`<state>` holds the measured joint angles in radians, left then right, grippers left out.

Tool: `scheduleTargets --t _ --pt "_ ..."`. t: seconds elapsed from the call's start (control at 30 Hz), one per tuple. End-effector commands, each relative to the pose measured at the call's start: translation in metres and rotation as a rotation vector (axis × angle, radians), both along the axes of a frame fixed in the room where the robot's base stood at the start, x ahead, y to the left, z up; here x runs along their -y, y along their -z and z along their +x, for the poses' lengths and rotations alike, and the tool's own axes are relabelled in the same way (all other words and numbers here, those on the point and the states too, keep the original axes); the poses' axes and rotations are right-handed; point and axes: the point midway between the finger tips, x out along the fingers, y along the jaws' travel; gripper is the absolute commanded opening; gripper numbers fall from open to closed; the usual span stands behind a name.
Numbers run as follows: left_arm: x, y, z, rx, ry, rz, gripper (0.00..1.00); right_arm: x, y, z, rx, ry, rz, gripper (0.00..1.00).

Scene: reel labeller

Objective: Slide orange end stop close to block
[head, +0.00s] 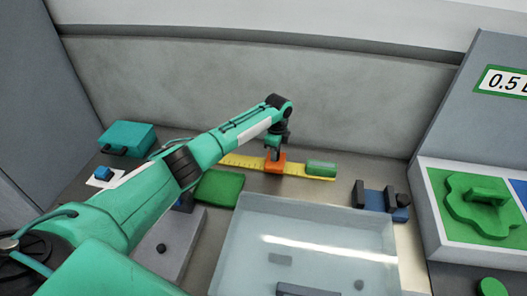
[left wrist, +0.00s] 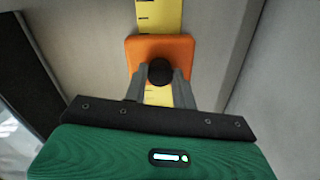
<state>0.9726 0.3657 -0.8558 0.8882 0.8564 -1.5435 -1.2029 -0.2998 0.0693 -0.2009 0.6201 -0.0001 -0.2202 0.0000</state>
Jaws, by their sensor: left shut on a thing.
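The orange end stop (head: 276,167) sits on the yellow ruler (head: 240,161) at the back of the table. It also shows in the left wrist view (left wrist: 140,52), with a black knob (left wrist: 160,72) on it. My left gripper (head: 273,156) comes down from above and is shut on the black knob, as its fingers (left wrist: 160,85) on both sides of it show. A green block (head: 321,167) lies on the ruler to the right of the end stop, a short gap away. My right gripper is in neither view.
A clear-topped box (head: 310,215) stands in front of the ruler. A green pad (head: 219,188) lies left of it. A blue holder with dark posts (head: 378,199) is at the right. A teal box (head: 127,138) stands at the back left.

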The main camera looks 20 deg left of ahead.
Motion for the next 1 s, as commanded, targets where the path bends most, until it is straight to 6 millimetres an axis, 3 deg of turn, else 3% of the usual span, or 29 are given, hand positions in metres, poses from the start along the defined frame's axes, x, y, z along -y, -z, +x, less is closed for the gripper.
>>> scheduleTargets --t 0.1,0.3,0.5,0.87,0.9,1.0 --pt "0.029 0.0 0.008 0.004 0.003 -0.007 0.0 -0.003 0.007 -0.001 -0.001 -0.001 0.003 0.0" --pt "0.057 0.0 0.014 0.004 0.002 -0.004 0.0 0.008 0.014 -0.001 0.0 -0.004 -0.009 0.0" --pt "0.067 -0.001 0.017 0.004 0.001 -0.002 0.0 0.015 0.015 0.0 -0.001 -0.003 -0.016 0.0" --pt "0.068 -0.002 0.017 0.004 0.0 -0.001 0.0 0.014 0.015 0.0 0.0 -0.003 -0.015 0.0" --pt "0.068 -0.002 0.017 0.004 0.0 -0.001 0.34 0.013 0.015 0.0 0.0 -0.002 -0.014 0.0" --pt "0.068 -0.001 0.017 0.003 0.0 -0.001 0.49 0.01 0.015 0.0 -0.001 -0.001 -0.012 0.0"
